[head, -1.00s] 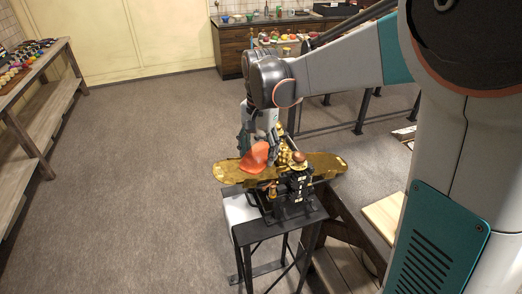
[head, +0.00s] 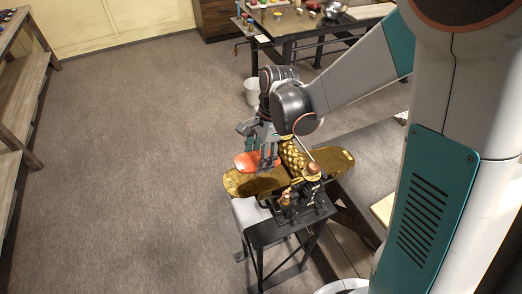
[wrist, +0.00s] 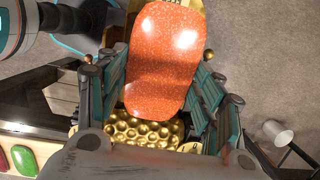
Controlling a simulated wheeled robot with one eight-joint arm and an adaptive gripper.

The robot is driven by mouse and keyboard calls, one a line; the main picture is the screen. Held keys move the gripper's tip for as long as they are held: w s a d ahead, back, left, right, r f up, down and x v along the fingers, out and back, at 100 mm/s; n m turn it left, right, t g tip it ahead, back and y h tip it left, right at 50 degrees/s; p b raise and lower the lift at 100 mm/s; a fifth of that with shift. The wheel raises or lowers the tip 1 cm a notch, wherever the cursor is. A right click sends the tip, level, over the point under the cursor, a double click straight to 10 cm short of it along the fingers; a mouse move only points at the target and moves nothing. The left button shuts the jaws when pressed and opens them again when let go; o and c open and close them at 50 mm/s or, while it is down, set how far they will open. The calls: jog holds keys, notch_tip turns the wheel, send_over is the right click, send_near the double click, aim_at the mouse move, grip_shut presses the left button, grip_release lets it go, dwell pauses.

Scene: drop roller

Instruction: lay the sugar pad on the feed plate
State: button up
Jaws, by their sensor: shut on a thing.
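The sugar pad is an orange-red, glossy, speckled slab with rounded corners. In the wrist view the sugar pad (wrist: 163,60) sits between the two fingers of my gripper (wrist: 160,85), which is shut on it. In the head view the sugar pad (head: 250,162) lies roughly flat at my gripper (head: 266,158), over the left part of the long brass plate (head: 255,185). I cannot tell whether the pad touches the plate. The dimpled brass roller (head: 293,154) stands just right of the gripper, and its dimples (wrist: 145,132) show below the pad in the wrist view.
A black stand (head: 270,232) carries the roller machine, with a copper-topped post (head: 312,172) at its front. A worktable (head: 300,22) with bowls stands behind, and a white bin (head: 252,92) is on the floor. Open floor lies to the left.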

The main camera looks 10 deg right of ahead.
aim_at(252, 179)
jog(key=shift+b, duration=0.3)
jog(key=b+x, duration=0.6)
jog(key=x, duration=0.1)
jog(key=shift+f+b, duration=0.3)
jog(key=o, duration=1.3)
